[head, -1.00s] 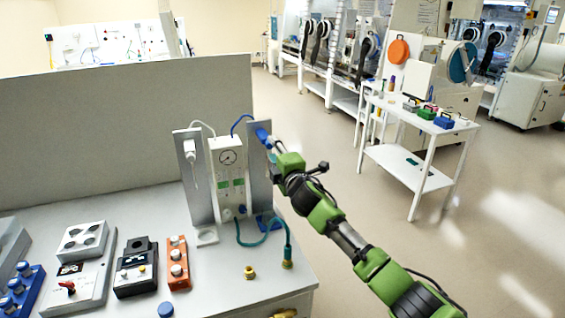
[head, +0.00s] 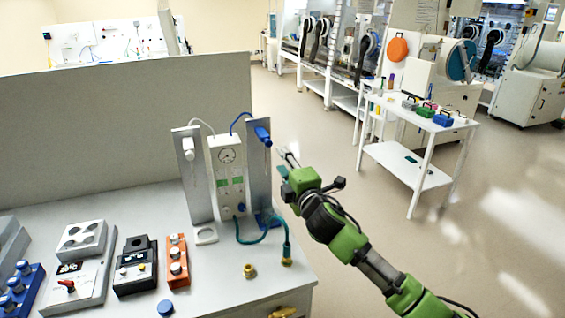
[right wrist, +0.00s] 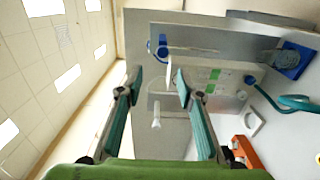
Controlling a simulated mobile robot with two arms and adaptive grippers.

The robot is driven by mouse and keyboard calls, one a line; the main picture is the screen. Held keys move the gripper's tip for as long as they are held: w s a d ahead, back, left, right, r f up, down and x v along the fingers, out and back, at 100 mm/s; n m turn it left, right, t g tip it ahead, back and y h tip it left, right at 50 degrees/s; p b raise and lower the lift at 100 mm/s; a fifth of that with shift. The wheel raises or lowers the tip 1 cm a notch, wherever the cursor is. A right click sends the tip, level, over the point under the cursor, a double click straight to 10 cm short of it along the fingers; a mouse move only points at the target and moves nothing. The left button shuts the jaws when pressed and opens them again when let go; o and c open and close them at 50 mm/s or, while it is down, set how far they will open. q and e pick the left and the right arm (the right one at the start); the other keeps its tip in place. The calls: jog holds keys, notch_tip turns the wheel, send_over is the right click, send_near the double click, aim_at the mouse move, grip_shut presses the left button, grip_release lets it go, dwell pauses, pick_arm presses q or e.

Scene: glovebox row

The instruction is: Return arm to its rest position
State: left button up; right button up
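My right gripper (head: 286,160) is in the air just right of the grey panel with the blue fitting (head: 262,134). In the right wrist view the right gripper (right wrist: 158,85) has its two fingers apart with nothing between them. The blue fitting also shows beyond the fingers in the right wrist view (right wrist: 160,47). My right arm (head: 345,235) reaches in from the lower right. My left gripper is not in the head view.
The gauge unit (head: 228,175) stands between two grey panels on the bench (head: 215,285). Several control boxes, such as the orange one (head: 177,262), lie to its left. A white cart (head: 395,165) stands at the right, with open floor (head: 310,130) around it.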

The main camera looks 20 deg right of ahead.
jog(key=s+a+f+m+g+h, duration=0.1)
jog(key=s+f+m+g, duration=0.35)
jog(key=s+f, duration=0.6)
jog(key=s+a+f+m+g, duration=0.25)
jog(key=s+f+m, duration=0.25)
jog(key=s+f, duration=0.55)
jog(key=s+f+m+g, duration=0.3)
jog(key=s+f+g, duration=0.1)
jog(key=s, duration=0.9)
jog(key=s+f+m+g, duration=0.3)
jog(key=s+f+m, duration=0.15)
jog(key=s, duration=0.95)
notch_tip(320, 180, down, 34)
jog(key=s+r+g+b, duration=0.1)
jog(key=s+g+b, duration=0.1)
jog(key=b, duration=0.4)
jog(key=s+d+f+b, duration=0.2)
jog(key=s+f, duration=0.6)
jog(key=f, duration=0.1)
jog(key=s+d+f+n+g+b, duration=0.1)
jog(key=s+d+f, duration=0.1)
jog(key=s+f, duration=0.6)
notch_tip(320, 180, down, 2)
jog(key=shift+s+f+b, duration=0.25)
jog(key=shift+s+b, duration=0.1)
